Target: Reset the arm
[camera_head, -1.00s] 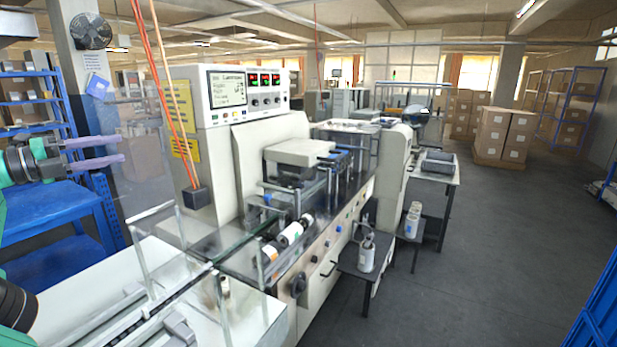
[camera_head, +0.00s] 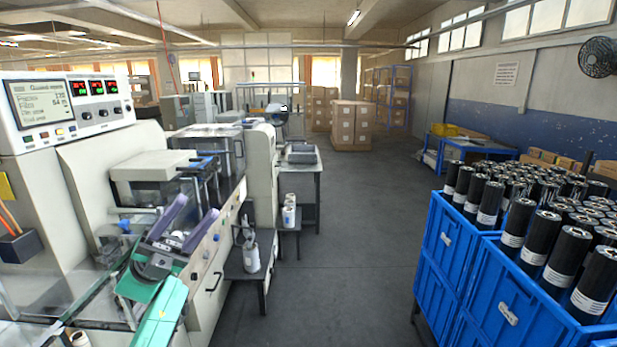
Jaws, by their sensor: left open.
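My left gripper (camera_head: 200,204) shows in the lower left of the head view, at the end of a teal arm link. Its two purple fingers are spread apart and point up and away, with nothing between them. It appears in front of the cream flow wrapper machine (camera_head: 95,195), overlapping the machine's front panel; I cannot tell the gap between them. My right gripper is not in view.
Blue crates (camera_head: 505,305) full of black rolls (camera_head: 520,222) stand at the right. A small dark stand (camera_head: 250,266) holds a white bottle (camera_head: 251,256) beside the machine. Stacked cartons (camera_head: 351,125) stand at the back. The grey floor (camera_head: 345,260) between is clear.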

